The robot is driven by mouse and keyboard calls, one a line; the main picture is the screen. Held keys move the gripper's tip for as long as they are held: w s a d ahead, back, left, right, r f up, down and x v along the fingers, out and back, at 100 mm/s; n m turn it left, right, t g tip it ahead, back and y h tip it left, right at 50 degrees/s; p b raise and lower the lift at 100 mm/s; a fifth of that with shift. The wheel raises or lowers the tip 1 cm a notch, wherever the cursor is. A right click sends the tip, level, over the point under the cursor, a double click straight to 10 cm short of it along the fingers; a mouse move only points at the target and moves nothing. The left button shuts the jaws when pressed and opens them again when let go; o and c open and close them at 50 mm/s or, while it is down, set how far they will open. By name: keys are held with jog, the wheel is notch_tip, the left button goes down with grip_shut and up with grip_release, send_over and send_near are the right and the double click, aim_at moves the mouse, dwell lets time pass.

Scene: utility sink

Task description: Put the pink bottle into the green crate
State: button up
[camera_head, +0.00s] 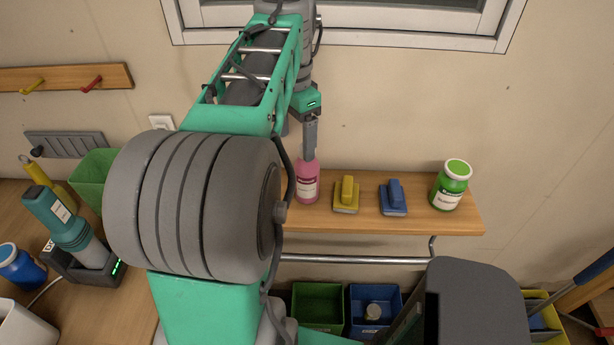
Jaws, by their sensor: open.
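The pink bottle (307,184) stands upright on the wooden wall shelf, at the left end of a row of items. It has a white label. My gripper (309,152) points down right at its top, and the fingers cover the bottle's neck and cap. The gripper is open; I cannot tell whether the fingers are around the neck or in front of it. The green crate (318,288) is low down below the shelf, partly cut off by the bottom of the picture and my arm. Its visible inside looks empty.
The shelf (415,222) also holds a yellow brush (347,196), a blue brush (394,199) and a green-lidded jar (451,186). A metal rail (350,259) runs below it. A blue crate (374,291) holding a jar adjoins the green crate. Another green bin (92,176) is at left.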

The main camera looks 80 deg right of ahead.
aim_at(307, 174)
jog(key=shift+s+d+f+m, duration=0.1)
jog(key=shift+s+f+m, duration=0.15)
jog(key=shift+s, duration=0.25)
jog(key=shift+s+d+f+m, duration=0.1)
jog(key=shift+s+f+m, duration=0.1)
jog(key=shift+s, duration=0.25)
notch_tip(307, 174, down, 7)
jog(key=p, duration=0.1)
jog(key=shift+s+d+r, duration=0.2)
jog(key=c, duration=1.6)
jog(key=shift+r, duration=0.15)
